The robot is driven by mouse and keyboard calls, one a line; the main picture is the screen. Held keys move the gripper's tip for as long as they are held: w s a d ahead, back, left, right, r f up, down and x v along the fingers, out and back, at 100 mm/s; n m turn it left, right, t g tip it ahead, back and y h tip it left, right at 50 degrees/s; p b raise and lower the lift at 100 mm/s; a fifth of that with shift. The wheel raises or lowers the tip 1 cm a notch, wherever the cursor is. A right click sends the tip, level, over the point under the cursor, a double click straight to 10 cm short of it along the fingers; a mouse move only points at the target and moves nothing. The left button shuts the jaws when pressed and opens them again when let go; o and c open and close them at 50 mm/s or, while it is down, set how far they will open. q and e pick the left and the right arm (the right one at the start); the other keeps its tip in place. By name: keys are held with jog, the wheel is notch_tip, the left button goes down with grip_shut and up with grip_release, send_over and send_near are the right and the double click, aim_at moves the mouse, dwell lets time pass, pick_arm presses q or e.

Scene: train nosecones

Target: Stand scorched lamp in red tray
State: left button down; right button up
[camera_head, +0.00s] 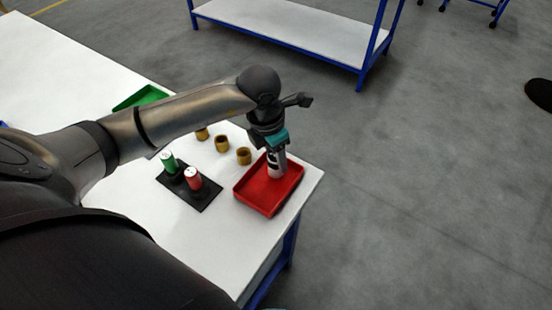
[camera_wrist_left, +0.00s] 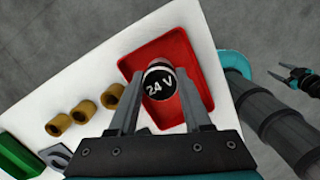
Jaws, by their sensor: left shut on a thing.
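The scorched lamp (camera_head: 273,168) is a pale cylinder with a dark band. In the left wrist view its dark end, marked "24 V" (camera_wrist_left: 160,83), faces the camera. My left gripper (camera_head: 277,150) is shut on it, with one finger on each side. The lamp looks roughly upright inside the outline of the red tray (camera_head: 252,203). I cannot tell whether its bottom touches the tray floor. The tray also fills the middle of the left wrist view (camera_wrist_left: 178,47).
A black holder (camera_head: 206,203) left of the tray carries a green lamp (camera_head: 168,161) and a red lamp (camera_head: 193,179). Brown cups (camera_head: 243,156) stand in a row behind. A green tray (camera_head: 142,97) lies farther back. The red tray sits near the white table's corner (camera_head: 312,176).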

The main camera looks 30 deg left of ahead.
aim_at(269, 160)
pick_arm(q)
jog(key=shift+f, duration=0.65)
jog(key=shift+f, duration=0.15)
jog(key=shift+c, duration=1.7)
grip_release()
jog(key=shift+r, duration=0.25)
notch_tip(269, 160, up, 12)
jog(key=s+p, duration=0.1)
jog(key=shift+s+a+f, duration=0.15)
jog(key=shift+s+a, duration=0.15)
jog(key=shift+a, duration=0.1)
